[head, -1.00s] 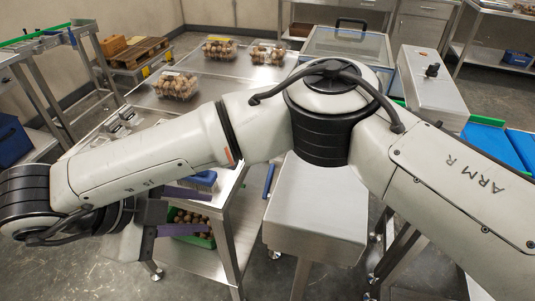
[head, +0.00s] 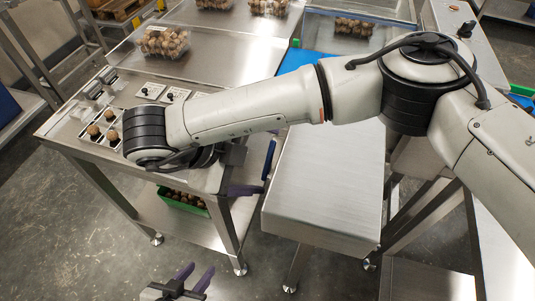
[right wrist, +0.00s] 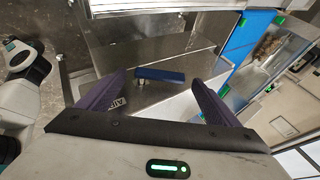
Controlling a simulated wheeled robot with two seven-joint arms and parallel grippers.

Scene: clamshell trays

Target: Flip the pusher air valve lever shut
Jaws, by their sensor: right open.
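The valve lever is a blue bar (head: 268,158) at the right side of the steel table. In the right wrist view the blue lever (right wrist: 162,76) lies crosswise ahead of my fingers, with a small stem under its left end. A label reading "AIR" (right wrist: 118,103) is partly covered by the left finger. My right gripper (right wrist: 158,88) is open and empty, one finger on each side of the lever in that view; contact cannot be told. In the head view one purple finger of my right gripper (head: 245,190) shows just below the lever. My left gripper (head: 200,268) is open and empty, low at the bottom.
The steel table (head: 90,145) holds switch panels (head: 150,91) and a clamshell of brown produce (head: 162,41). A green crate (head: 182,201) stands on its lower shelf. A steel box (head: 325,190) stands close to the right of the lever.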

